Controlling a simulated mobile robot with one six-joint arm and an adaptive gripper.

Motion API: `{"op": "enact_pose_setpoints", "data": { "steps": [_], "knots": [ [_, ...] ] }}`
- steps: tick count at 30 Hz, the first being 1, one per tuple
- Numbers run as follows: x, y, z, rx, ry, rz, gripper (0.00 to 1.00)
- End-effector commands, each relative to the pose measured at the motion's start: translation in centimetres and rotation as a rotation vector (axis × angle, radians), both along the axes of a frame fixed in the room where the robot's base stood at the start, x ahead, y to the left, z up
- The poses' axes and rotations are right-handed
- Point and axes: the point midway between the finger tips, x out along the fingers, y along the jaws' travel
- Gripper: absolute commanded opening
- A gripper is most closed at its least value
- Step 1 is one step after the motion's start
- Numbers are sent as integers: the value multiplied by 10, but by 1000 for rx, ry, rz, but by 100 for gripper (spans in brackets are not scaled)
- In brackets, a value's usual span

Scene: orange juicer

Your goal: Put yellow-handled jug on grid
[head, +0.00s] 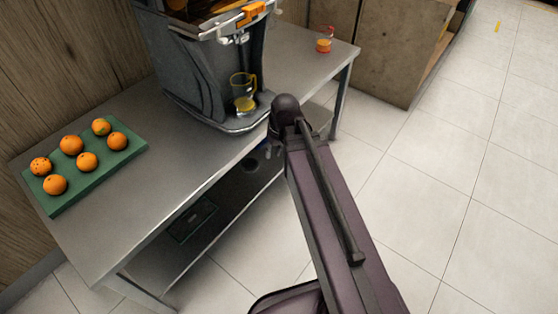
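A clear jug with a yellow handle (243,92) stands upright in the front bay of the juicer, below its spout. Yellow shows at its bottom; I cannot tell whether this is juice or the base. The juicer's tray (232,126) juts out under the jug; the grid itself is not clear at this size. My arm reaches up from the bottom, and its dark rounded joint is in front of the tray's right end. My gripper cannot be made out.
The grey juicer (200,75) stands on a steel table (150,185) with a lower shelf. A green tray (100,178) with several oranges lies at left. A small clear container with orange-red parts (324,40) stands at the far right end. Tiled floor is open at right.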

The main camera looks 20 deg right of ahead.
Motion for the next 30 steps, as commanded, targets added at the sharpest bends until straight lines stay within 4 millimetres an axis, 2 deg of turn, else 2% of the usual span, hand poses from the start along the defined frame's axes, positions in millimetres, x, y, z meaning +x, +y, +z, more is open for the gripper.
{"op": "enact_pose_setpoints", "data": {
  "steps": [1, 3, 8, 30],
  "knots": [
    [-15, 0, -1, -40, 25, -37, 29],
    [-27, -2, -2, -90, 51, -86, 29],
    [-39, -6, -3, -153, 78, -154, 29],
    [-40, -7, -3, -162, 81, -165, 29]
  ]
}}
